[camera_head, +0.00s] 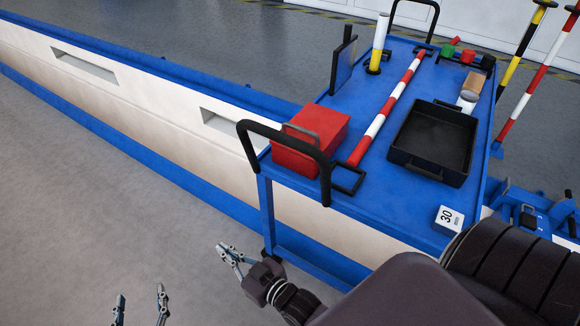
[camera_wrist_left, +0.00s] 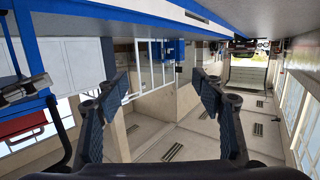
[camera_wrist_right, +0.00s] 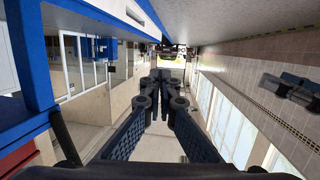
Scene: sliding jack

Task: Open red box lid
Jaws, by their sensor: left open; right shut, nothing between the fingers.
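The red box (camera_head: 325,127) stands at the near left corner of the blue cart top. Its lid looks shut, and a grey handle (camera_head: 303,132) shows on it. The black cart rail (camera_head: 283,138) crosses in front of the box and hides part of it. My left gripper (camera_head: 140,304) is open and empty, low over the floor, left of the cart. It also shows open in the left wrist view (camera_wrist_left: 157,88). My right gripper (camera_head: 226,253) is shut and empty, below and left of the box, beside the cart. Neither gripper touches the box.
The blue cart top (camera_head: 378,172) also carries a black tray (camera_head: 397,158), a red-and-white bar (camera_head: 385,110), a white block marked 30 (camera_head: 448,219) and a dark upright panel (camera_head: 343,66). A long white and blue beam (camera_head: 130,98) runs behind the cart. Floor (camera_head: 90,190) at left is clear.

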